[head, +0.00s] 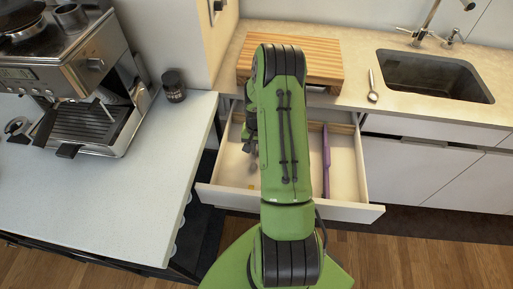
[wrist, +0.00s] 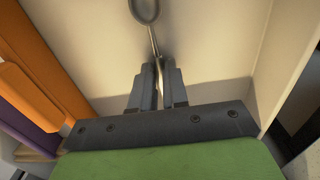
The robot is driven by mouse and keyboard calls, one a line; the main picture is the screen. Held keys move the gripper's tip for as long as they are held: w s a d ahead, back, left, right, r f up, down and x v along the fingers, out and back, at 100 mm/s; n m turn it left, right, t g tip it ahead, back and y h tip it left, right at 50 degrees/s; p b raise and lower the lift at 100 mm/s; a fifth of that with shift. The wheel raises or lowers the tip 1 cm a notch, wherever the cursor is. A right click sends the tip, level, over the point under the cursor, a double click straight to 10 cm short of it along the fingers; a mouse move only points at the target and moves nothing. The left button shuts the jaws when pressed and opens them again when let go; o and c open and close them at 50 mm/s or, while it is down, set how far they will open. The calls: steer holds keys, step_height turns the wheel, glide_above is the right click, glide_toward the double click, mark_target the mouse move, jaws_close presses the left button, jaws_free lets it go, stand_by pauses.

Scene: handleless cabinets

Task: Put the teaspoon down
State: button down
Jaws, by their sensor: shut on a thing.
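A metal teaspoon (wrist: 146,10) shows at the top of the wrist view. Its thin handle runs down between the fingers of my gripper (wrist: 157,66), which is shut on it. The pale floor and walls of the open drawer (head: 347,190) surround the gripper. In the head view my green arm hides much of the drawer, and the gripper (head: 251,150) shows only partly at its left side. I cannot tell whether the teaspoon touches the drawer floor.
A purple-handled utensil (head: 326,150) lies in the drawer's right part. An orange item (wrist: 42,82) is left in the wrist view. Another spoon (head: 372,90) lies on the counter between a wooden board (head: 318,55) and the sink (head: 435,76). A coffee machine (head: 80,70) stands left.

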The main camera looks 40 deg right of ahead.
steer(key=shift+f, duration=0.15)
steer(key=c, duration=1.1)
jaws_free()
